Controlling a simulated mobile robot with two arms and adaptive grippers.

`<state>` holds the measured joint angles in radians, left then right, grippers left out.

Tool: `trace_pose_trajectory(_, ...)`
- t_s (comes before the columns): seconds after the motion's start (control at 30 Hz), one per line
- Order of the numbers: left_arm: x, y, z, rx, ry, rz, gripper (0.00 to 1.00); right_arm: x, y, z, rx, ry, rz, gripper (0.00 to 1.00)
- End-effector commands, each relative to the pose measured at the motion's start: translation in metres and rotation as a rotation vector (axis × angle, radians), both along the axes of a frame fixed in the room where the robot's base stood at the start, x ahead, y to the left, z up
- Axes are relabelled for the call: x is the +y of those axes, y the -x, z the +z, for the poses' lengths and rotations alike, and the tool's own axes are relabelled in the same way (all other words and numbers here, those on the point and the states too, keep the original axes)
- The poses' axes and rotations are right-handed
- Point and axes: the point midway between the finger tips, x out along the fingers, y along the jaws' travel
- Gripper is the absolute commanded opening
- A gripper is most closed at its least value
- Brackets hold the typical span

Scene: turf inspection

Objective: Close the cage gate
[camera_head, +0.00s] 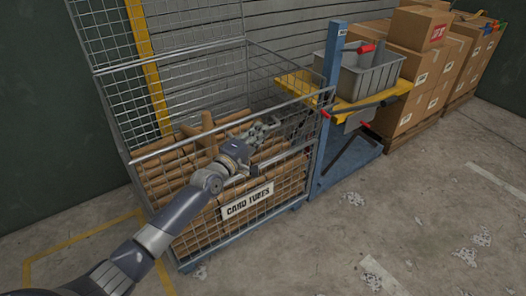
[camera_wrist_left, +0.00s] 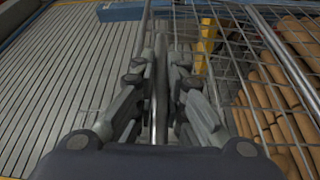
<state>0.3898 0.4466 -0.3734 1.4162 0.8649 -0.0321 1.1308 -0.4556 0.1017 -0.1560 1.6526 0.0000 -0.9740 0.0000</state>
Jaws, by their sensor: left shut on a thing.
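The wire mesh cage (camera_head: 129,157) stands by the wall and is filled with brown cardboard tubes (camera_head: 180,182). Its front mesh carries a white sign reading "CARD TUBES" (camera_head: 247,201). My left arm reaches in from the lower left, and my left gripper (camera_head: 264,131) is at the upper front of the cage, over the tubes. In the left wrist view the gripper (camera_wrist_left: 161,65) is shut on a round metal bar (camera_wrist_left: 160,100), which looks like a gate rail. Mesh and tubes lie to the right of this bar. I cannot tell how far the gate stands open. My right gripper does not show.
A blue-framed cart (camera_head: 333,75) with a yellow tray and a grey bin (camera_head: 370,75) stands right beside the cage. Stacked cardboard boxes (camera_head: 418,65) stand beyond it. The concrete floor (camera_head: 440,200) in front is open, with scattered pale patches.

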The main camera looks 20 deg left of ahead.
Motion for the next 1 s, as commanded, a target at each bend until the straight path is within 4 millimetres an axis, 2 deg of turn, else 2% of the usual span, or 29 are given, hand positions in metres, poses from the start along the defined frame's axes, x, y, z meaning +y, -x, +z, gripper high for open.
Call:
trace_pose_trajectory(0.2, 0.024, -0.021, 0.008, 0.066, 0.092, 0.003, 0.00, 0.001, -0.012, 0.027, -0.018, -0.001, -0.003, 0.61)
trace_pose_trajectory(0.4, 0.037, -0.030, 0.011, 0.104, 0.139, 0.005, 0.00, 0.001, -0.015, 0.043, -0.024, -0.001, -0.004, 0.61)
trace_pose_trajectory(0.93, 0.046, -0.035, 0.016, 0.109, 0.157, 0.012, 0.00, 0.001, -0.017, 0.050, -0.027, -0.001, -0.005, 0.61)
trace_pose_trajectory(0.97, 0.046, -0.035, 0.016, 0.109, 0.156, 0.012, 0.13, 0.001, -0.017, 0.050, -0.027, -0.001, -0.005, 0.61)
trace_pose_trajectory(1.0, 0.046, -0.035, 0.016, 0.109, 0.156, 0.012, 0.20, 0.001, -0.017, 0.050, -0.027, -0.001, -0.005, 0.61)
